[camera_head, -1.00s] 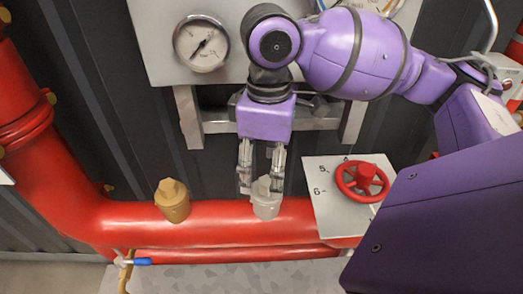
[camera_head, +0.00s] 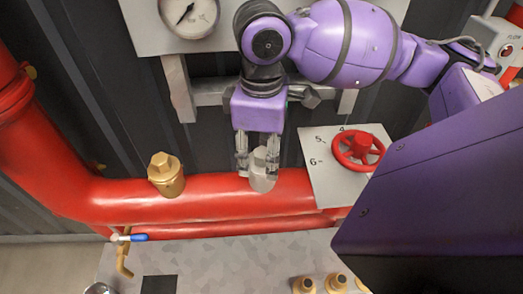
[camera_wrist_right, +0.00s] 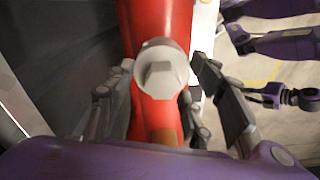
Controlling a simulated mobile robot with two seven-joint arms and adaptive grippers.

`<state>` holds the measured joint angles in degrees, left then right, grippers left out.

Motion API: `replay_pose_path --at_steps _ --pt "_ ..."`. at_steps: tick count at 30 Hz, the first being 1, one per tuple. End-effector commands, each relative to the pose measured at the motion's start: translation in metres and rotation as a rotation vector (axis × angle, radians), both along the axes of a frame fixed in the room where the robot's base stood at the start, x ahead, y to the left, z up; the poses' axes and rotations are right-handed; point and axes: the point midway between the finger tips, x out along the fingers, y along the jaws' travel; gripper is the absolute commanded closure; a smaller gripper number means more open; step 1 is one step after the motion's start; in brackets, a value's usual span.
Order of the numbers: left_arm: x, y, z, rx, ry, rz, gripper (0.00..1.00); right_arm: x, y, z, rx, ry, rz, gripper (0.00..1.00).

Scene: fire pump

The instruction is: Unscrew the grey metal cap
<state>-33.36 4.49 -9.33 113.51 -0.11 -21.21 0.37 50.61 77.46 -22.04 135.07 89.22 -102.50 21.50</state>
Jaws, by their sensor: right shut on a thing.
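The grey metal cap (camera_head: 261,176) stands on the large red pipe (camera_head: 218,200), left of the red handwheel. My right gripper (camera_head: 257,160) points down at it from above, with one finger on each side, shut on the cap. In the right wrist view the cap (camera_wrist_right: 161,72) shows its raised grip ridge between the fingers of my right gripper (camera_wrist_right: 167,85). Exact finger contact is hard to make out there. I cannot tell whether the cap has turned or lifted. My left gripper is not in view.
A brass cap (camera_head: 166,175) stands on the pipe to the left. A red handwheel (camera_head: 358,148) on a numbered white plate (camera_head: 330,180) is close on the right. A pressure gauge (camera_head: 189,14) is above. A blue-handled valve (camera_head: 132,238) and brass fittings (camera_head: 335,283) are below.

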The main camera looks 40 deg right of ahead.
Motion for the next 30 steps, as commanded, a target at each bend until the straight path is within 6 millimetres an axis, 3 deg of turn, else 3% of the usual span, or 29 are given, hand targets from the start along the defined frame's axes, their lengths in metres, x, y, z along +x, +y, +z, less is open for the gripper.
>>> replay_pose_path --at_steps 1,2,9,14,30 --pt "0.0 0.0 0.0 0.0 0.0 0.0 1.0 0.0 0.0 0.0 -0.001 -0.002 -0.001 0.79" --pt "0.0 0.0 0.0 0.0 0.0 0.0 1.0 0.001 0.0 0.0 -0.001 -0.002 -0.001 0.53" --pt "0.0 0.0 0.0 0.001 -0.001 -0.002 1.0 0.001 0.0 0.0 -0.001 -0.002 -0.001 0.83" --pt "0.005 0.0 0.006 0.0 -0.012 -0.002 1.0 0.001 0.0 0.002 -0.002 -0.004 0.048 0.84" --pt "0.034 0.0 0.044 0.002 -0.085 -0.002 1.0 0.001 0.001 0.002 -0.003 -0.006 0.537 0.84"
